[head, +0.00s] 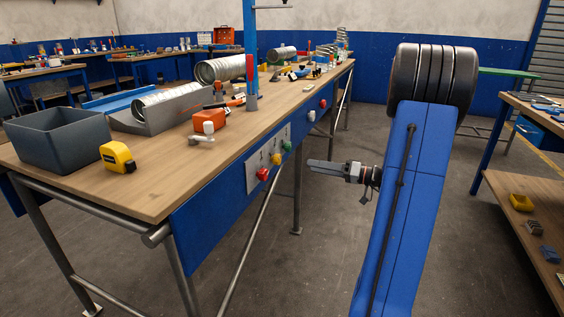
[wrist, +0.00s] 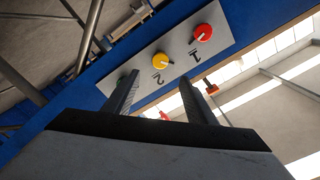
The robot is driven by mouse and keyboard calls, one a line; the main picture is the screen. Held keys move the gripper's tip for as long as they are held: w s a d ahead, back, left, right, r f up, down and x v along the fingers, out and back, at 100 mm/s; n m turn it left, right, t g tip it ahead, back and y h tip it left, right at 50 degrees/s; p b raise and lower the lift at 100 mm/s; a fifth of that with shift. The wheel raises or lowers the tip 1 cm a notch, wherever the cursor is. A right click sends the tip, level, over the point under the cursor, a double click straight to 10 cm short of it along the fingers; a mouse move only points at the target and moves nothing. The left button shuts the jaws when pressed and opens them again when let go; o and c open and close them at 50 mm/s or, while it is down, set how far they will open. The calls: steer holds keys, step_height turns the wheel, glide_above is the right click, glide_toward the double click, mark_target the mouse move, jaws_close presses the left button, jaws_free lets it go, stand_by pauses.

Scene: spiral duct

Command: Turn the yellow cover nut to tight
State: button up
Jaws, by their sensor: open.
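The yellow cover nut (head: 277,159) looks like a round yellow knob on a pale panel (head: 252,176) on the blue bench front, between a red and a green knob. In the wrist view the yellow knob (wrist: 160,60) has a white pointer angled to the lower right, beside an upside-down "2". No tight mark is readable. My gripper (head: 312,167) points left toward the panel, with a visible gap from it. In the wrist view my gripper (wrist: 158,80) has its two fingers apart and empty, with the yellow knob ahead between and just beyond the tips.
The red knob (head: 262,174) and green knob (head: 286,146) sit close beside the yellow one. The bench top (head: 190,165) holds a grey bin (head: 60,140), a yellow tape measure (head: 118,157) and spiral ducts. Floor between the benches is clear.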

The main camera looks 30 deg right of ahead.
mark_target(280, 160)
steer(key=x, duration=1.3)
steer(key=shift+w+a, duration=0.1)
steer(key=shift+w, duration=0.05)
steer(key=c, duration=1)
